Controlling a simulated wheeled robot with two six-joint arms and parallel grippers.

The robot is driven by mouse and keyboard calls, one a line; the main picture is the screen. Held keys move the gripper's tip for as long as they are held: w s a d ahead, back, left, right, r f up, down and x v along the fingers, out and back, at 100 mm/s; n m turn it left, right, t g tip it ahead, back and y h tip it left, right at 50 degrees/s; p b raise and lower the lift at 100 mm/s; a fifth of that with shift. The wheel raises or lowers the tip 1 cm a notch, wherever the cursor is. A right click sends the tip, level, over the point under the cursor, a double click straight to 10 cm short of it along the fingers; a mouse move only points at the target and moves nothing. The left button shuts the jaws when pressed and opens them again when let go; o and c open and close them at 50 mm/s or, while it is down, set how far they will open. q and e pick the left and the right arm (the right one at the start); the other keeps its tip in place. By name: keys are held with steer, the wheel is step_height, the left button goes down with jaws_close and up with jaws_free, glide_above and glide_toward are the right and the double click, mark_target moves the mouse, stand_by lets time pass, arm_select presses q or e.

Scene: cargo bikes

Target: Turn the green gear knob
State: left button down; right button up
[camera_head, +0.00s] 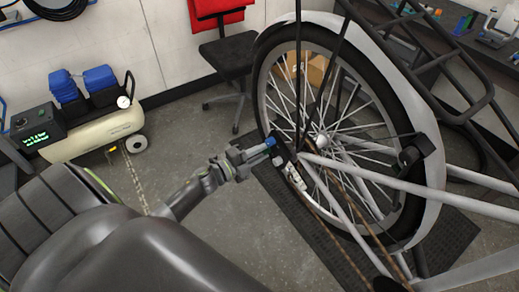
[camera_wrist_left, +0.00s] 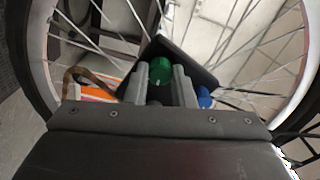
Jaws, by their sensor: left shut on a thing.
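The green gear knob (camera_wrist_left: 160,69) shows in the left wrist view between the tips of my left gripper (camera_wrist_left: 160,82), whose two grey fingers press on it from both sides. A blue knob (camera_wrist_left: 205,98) sits just right of the fingers. In the head view my left gripper (camera_head: 265,151) reaches in from the left to the dark gear unit (camera_head: 290,170) beside the rear wheel hub. There the blue knob (camera_head: 270,143) shows at the fingertips, and the green knob is hidden. My right gripper is not in view.
The bike's spoked rear wheel (camera_head: 262,75) and grey frame tube (camera_head: 400,187) stand close to the right of the gripper. A black mat (camera_head: 325,250) lies below. The floor left of the wheel is clear.

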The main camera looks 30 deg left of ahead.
arm_select(q)
steer(key=shift+n+p, duration=0.4)
steer(key=shift+n, duration=0.4)
steer(key=c, duration=1.2)
jaws_free()
steer(key=shift+c, duration=0.2)
steer(key=shift+s+a, duration=0.1)
steer(key=b+v, duration=0.3)
steer(key=v, duration=1.4)
steer(key=shift+a+f, duration=0.1)
